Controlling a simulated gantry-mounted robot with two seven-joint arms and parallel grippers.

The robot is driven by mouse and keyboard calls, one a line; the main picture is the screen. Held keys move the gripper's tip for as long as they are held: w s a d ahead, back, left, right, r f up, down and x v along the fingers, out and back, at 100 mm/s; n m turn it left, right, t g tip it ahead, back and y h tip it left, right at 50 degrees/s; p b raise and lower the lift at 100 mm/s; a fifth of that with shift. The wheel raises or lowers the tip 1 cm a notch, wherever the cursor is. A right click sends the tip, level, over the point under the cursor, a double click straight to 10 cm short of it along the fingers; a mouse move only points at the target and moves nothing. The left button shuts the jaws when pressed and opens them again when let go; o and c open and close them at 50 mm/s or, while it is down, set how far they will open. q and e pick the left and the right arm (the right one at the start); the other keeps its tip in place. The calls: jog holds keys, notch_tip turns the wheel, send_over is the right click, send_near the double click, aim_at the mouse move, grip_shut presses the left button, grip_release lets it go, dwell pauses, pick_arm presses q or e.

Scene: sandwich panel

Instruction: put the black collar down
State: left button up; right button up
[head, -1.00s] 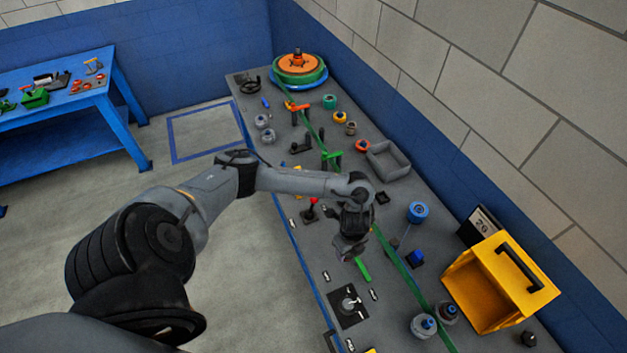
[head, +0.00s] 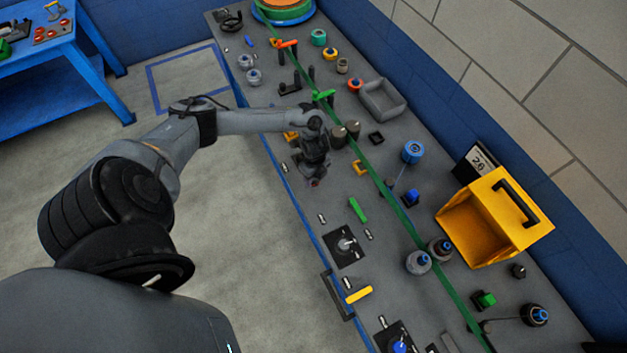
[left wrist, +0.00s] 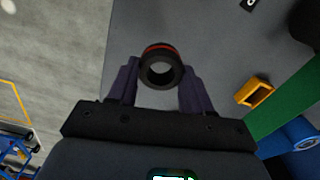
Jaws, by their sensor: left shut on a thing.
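The black collar (left wrist: 161,72), a short ring with a red band, is between the fingertips of my left gripper (left wrist: 160,75) in the left wrist view. The gripper is shut on it, and its open bore faces the camera. Grey benchtop shows around and behind the collar; I cannot tell how high above the bench it is. In the head view my left gripper (head: 314,180) is over the bench near its front edge, left of a green bar, and the collar is hardly distinguishable there. My right gripper is not in view.
The grey bench (head: 322,238) has a green strip (head: 408,222) running along it. Near my gripper are a green bar (head: 358,209), a yellow square ring (head: 360,168) and a lever on a black plate (head: 345,245). A yellow bin (head: 495,215) stands at the right.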

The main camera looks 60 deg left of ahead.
aim_at(314, 182)
pick_arm(q)
jog(key=shift+s+a+f, duration=0.1)
jog(key=shift+a+f, duration=0.15)
jog(key=shift+a, duration=0.05)
jog(key=shift+f, duration=1.9)
jog(key=shift+f, duration=0.15)
jog(key=o, duration=1.1)
jog(key=shift+c, duration=0.2)
